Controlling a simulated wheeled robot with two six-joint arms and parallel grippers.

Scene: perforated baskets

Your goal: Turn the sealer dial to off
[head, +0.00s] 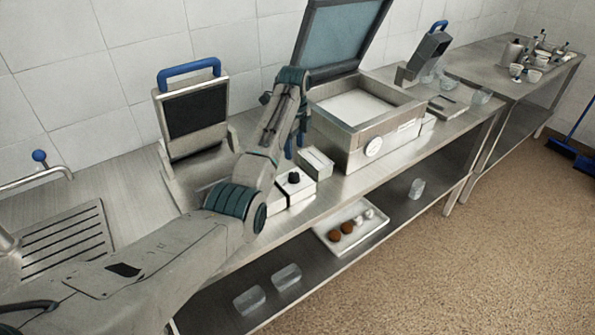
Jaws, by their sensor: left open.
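A box-shaped machine (352,128) with its lid raised stands on the steel counter, and a round white dial (374,147) sits on its front face. A black knob (293,178) sits on a low white-and-black box left of it. I cannot tell from the picture which of the two is the sealer dial, and their settings are too small to read. My left gripper (295,148) points down, open, between the machine's left side and the black knob, apart from the white dial. My forearm partly hides it. My right gripper is not in view.
A press with a blue handle (190,68) stands open behind my left arm. A small grey box (316,163) is near the gripper. Another blue-handled device (430,52) stands right of the machine. A tray (337,247) with food items and clear containers are on the lower shelf. The floor in front is clear.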

